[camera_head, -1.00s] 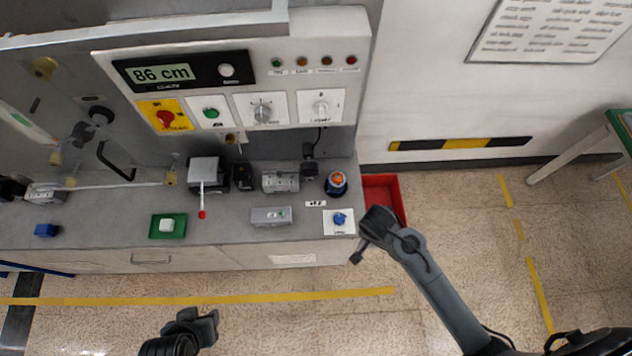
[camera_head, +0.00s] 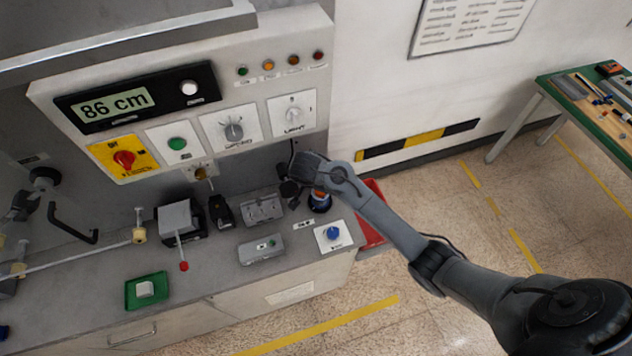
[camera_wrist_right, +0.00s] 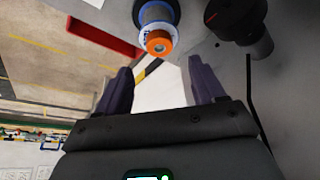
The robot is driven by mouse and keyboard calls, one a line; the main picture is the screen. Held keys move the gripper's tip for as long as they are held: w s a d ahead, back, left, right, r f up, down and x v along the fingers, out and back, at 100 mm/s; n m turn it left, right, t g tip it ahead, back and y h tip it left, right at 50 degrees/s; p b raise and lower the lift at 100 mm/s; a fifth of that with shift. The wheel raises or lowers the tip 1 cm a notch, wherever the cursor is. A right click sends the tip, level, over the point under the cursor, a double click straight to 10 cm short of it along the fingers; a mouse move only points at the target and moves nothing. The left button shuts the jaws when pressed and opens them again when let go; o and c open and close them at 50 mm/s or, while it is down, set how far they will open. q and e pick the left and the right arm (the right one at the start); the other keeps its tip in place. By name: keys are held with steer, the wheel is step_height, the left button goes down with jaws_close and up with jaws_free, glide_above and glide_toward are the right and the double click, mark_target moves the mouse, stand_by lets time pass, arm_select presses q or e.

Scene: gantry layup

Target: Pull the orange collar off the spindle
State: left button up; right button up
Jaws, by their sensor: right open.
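The orange collar (camera_wrist_right: 158,42) is a short ring around the end of the spindle, whose grey tip shows in its middle. The blue-and-white spindle base (camera_wrist_right: 156,14) is behind it in the right wrist view. In the head view the blue base (camera_head: 320,205) stands at the bench's right end, with the orange partly hidden by my right arm. My right gripper (camera_wrist_right: 160,72) is open and empty. Its two dark fingers point toward the collar, one on each side of its line, and do not appear to touch it. My left gripper is out of view.
A dark cylindrical fitting (camera_wrist_right: 250,30) stands close beside the spindle. A red bin (camera_head: 372,215) is on the floor off the bench's right end. A blue knob on a white plate (camera_head: 333,235) and a grey box (camera_head: 261,249) are in front. A control panel (camera_head: 225,100) rises behind.

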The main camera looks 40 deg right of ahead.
steer(key=shift+x, duration=3.15)
steer(key=shift+c, duration=0.5)
steer(key=c, duration=0.7)
steer(key=shift+c, duration=1.4)
steer(key=o, duration=0.4)
steer(key=shift+c, duration=0.2)
jaws_close()
steer(key=shift+r+p, duration=0.3)
steer(key=shift+r, duration=0.15)
